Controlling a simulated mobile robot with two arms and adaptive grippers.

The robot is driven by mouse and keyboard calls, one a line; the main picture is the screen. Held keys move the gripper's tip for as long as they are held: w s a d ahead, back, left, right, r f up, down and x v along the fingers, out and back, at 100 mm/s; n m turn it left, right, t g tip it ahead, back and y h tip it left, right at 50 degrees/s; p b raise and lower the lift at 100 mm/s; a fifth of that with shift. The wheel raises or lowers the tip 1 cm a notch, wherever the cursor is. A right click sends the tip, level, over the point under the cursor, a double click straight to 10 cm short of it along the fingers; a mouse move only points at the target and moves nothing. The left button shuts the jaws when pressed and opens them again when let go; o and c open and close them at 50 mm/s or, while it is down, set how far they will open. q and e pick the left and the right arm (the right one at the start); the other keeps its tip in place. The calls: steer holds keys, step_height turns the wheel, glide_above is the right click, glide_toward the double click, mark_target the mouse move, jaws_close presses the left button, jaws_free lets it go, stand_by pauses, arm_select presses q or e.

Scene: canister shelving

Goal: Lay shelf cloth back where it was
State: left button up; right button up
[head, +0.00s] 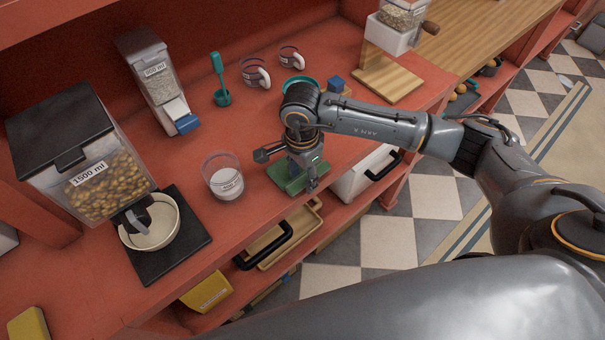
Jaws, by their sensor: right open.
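A flat green piece that looks like the shelf cloth (283,181) lies on the red counter near its front edge, in the middle of the head view. My right gripper (288,170) points down over it with its fingers spread apart. One finger is at the left and the other at the front right edge of the green piece. The gripper hides part of the green piece, and I cannot tell whether the fingers touch it. My left gripper is not in view.
A glass of white contents (223,177) stands close left of the gripper. A nut dispenser (85,160) stands over a bowl (150,226) on a dark mat (179,261). A green scoop (219,80) and mugs (255,72) are behind. Bins sit on the lower shelf.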

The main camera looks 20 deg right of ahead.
steer(key=shift+w+r, duration=0.1)
steer(key=shift+r, duration=0.15)
step_height(320, 180, up, 12)
steer(key=b, duration=0.4)
steer(key=shift+f, duration=0.2)
steer(key=shift+a, duration=0.1)
